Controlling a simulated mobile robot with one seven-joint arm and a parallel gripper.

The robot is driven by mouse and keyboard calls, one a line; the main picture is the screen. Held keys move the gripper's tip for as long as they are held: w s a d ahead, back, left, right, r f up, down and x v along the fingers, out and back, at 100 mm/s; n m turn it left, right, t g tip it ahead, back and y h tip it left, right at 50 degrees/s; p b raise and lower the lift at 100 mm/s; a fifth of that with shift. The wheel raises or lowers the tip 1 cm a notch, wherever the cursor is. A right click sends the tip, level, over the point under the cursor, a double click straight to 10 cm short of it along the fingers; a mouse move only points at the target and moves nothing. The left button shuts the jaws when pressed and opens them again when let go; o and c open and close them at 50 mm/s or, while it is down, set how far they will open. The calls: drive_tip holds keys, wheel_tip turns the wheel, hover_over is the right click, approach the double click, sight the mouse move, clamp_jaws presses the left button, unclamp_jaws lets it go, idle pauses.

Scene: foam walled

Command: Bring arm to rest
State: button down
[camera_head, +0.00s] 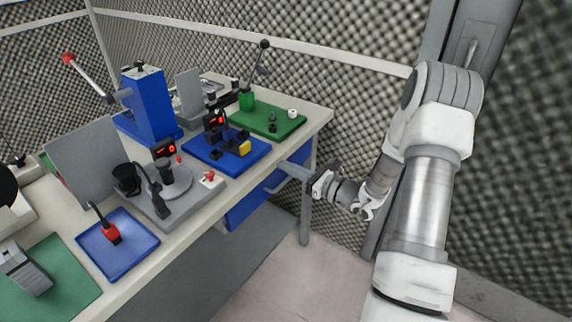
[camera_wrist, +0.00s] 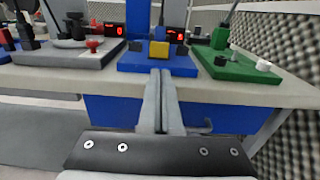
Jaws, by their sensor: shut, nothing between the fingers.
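My arm reaches down the right side of the head view, bent, with my gripper (camera_head: 287,168) extended toward the right part of the bench's front edge. In the wrist view my gripper (camera_wrist: 160,76) has its two fingers together, with nothing between them. The fingertips point at the bench, in line with the blue plate and its yellow block. Whether they touch the bench edge I cannot tell.
The bench (camera_head: 196,212) carries a blue press (camera_head: 150,105), a blue plate (camera_head: 212,160), a green plate (camera_head: 285,122) and a blue tray (camera_head: 100,255). A blue drawer unit (camera_wrist: 110,115) is under it. A foam wall stands behind. Floor (camera_head: 285,275) in front is clear.

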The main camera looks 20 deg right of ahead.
drive_tip(key=s+a+r+n+g+p, duration=0.4)
drive_tip(key=s+a+r+n+g, duration=0.95)
drive_tip(key=s+a+n, duration=0.3)
drive_tip(key=s+d+r+n+t+h+p, duration=0.4)
drive_tip(key=s+d+r+n+h, duration=0.5)
drive_tip(key=s+r+n, duration=0.3)
drive_tip(key=shift+s+d+r+h, duration=0.25)
drive_tip(key=shift+s+d+h, duration=0.15)
drive_tip(key=shift+h, duration=0.4)
drive_tip(key=shift+t, duration=0.25)
idle(0.4)
